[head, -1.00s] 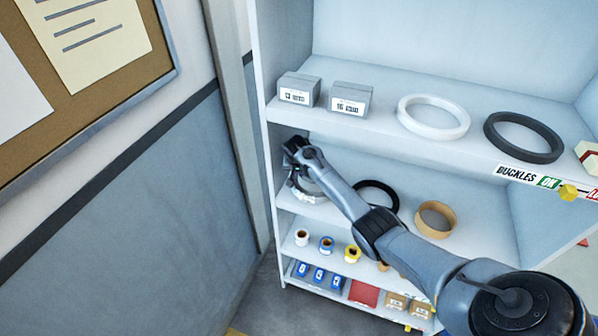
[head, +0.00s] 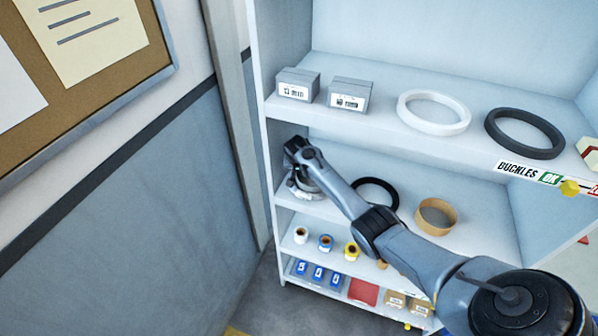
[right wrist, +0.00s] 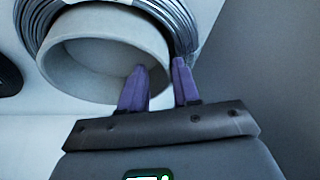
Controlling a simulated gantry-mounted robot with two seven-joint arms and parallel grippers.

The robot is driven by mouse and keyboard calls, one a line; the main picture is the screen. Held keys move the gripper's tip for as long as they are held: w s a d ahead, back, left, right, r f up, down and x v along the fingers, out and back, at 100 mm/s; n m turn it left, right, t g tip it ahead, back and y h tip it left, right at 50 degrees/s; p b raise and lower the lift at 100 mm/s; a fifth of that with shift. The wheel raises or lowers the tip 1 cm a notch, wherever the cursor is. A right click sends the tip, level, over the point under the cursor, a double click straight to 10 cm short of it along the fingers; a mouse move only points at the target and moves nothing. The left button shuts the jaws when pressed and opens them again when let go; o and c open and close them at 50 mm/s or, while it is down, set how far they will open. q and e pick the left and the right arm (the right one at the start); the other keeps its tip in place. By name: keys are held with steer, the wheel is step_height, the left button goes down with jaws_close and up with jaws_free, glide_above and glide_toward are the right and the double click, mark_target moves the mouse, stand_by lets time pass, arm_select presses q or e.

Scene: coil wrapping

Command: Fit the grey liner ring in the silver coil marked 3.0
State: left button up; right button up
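The grey liner ring (right wrist: 105,75) is large in the right wrist view, with its open mouth towards the camera. The silver coil (right wrist: 185,28) curves around its top and right; a white tag is cut off at the top edge, its mark unreadable. The ring's near part stands out from the wire loops. My right gripper (right wrist: 160,66) has its two purple fingers apart, one over the ring's mouth and one outside its right wall by the coil. In the head view my right gripper (head: 299,158) is at the left end of the middle shelf, largely covering ring and coil. My left gripper is not in view.
A black ring (head: 376,189) and a tan ring (head: 437,214) lie right on the same shelf. The shelf above holds two grey boxes (head: 348,94), a white ring (head: 433,112) and a dark ring (head: 524,133). The shelf's left side panel (head: 279,150) is close to my gripper.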

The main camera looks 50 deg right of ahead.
steer(key=shift+w+a, duration=0.1)
steer(key=shift+a, duration=0.1)
steer(key=shift+a+r, duration=0.25)
steer(key=shift+r, duration=0.15)
steer(key=p+v, duration=0.1)
steer(key=v, duration=0.5)
steer(key=shift+r, duration=0.3)
